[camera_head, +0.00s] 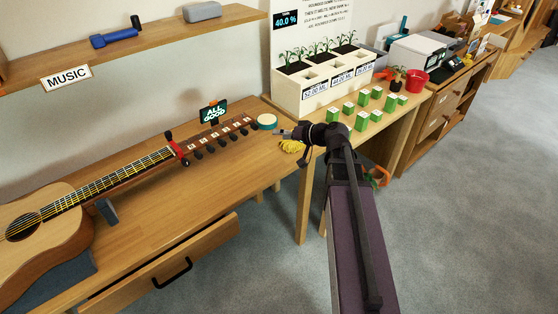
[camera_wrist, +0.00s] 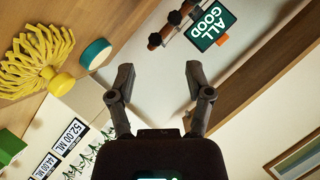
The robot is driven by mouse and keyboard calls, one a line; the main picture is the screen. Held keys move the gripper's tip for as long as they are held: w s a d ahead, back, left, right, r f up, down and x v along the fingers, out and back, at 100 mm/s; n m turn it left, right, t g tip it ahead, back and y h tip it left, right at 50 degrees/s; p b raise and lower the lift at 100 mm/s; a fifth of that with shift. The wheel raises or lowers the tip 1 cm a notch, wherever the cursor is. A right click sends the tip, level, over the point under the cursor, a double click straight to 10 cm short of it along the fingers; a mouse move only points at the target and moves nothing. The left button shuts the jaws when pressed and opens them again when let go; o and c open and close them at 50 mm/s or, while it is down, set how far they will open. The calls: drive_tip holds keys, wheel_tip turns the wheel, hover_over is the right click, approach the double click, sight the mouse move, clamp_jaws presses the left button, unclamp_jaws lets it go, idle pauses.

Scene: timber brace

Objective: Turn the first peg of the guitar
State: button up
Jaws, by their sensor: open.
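The acoustic guitar (camera_head: 40,222) lies along the wooden table with its neck pointing right and away. Its headstock (camera_head: 216,139) carries several dark tuning pegs along its edges; I cannot tell which is the first. A dark sign reading "ALL GOOD" (camera_head: 213,112) stands at the headstock and also shows in the wrist view (camera_wrist: 212,26). My gripper (camera_head: 281,132) is beyond the headstock's right end, apart from it. In the wrist view my gripper (camera_wrist: 160,80) is open with nothing between its fingers. Part of the headstock end (camera_wrist: 165,30) shows beyond the fingertips.
A teal-edged round roll (camera_head: 267,121) and a yellow stringy item (camera_head: 292,146) lie near my gripper. A white planter (camera_head: 290,101) and several green boxes (camera_head: 362,120) stand on the right-hand table. The front drawer (camera_head: 165,276) is pulled out. A shelf (camera_head: 130,45) hangs above the guitar.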

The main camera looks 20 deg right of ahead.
drive_tip(key=s+a+r+g+h+p, duration=0.1)
drive_tip(key=s+a+g+h+p, duration=0.2)
drive_tip(key=s+g+h+p, duration=0.2)
drive_tip(key=s+a+r+g+h+p, duration=0.2)
drive_tip(key=s+a+g+h+p, duration=0.1)
drive_tip(key=s+p, duration=0.6)
drive_tip(key=shift+s+r+n+g+h+p, duration=0.3)
drive_tip(key=shift+s+g+h+p, duration=0.1)
drive_tip(key=shift+s+g+h, duration=0.6)
drive_tip(key=shift+s, duration=0.1)
drive_tip(key=shift+f, duration=0.15)
idle(1.7)
